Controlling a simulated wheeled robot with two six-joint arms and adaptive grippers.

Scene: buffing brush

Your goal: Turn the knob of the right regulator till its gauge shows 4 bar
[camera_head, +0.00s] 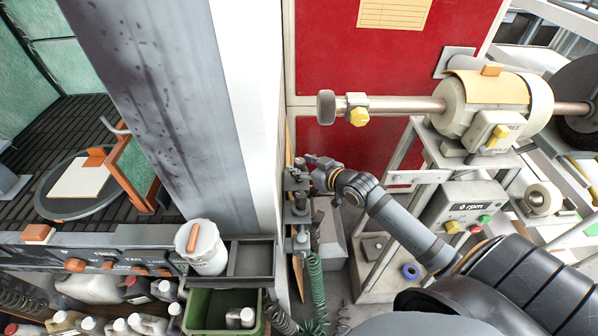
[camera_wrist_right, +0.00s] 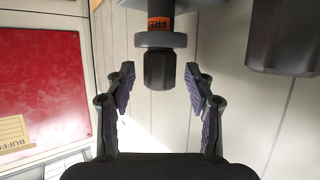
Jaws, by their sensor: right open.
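In the right wrist view a dark ribbed knob (camera_wrist_right: 159,70) hangs below a grey collar and an orange label of which only part can be read. My right gripper (camera_wrist_right: 160,78) is open, with one finger on each side of this knob and gaps showing between. In the head view the regulator fittings (camera_head: 297,184) are small on a narrow upright panel, and my right gripper (camera_head: 318,170) is beside them. I cannot read any gauge or tell which regulator is the right one. My left gripper is not in view.
A larger dark cylinder (camera_wrist_right: 288,35) hangs right of the knob in the wrist view. A green coiled hose (camera_head: 316,285) runs below the fittings. The buffing motor (camera_head: 490,100) and its stand are at right. A white tub (camera_head: 203,248) stands at left of the panel.

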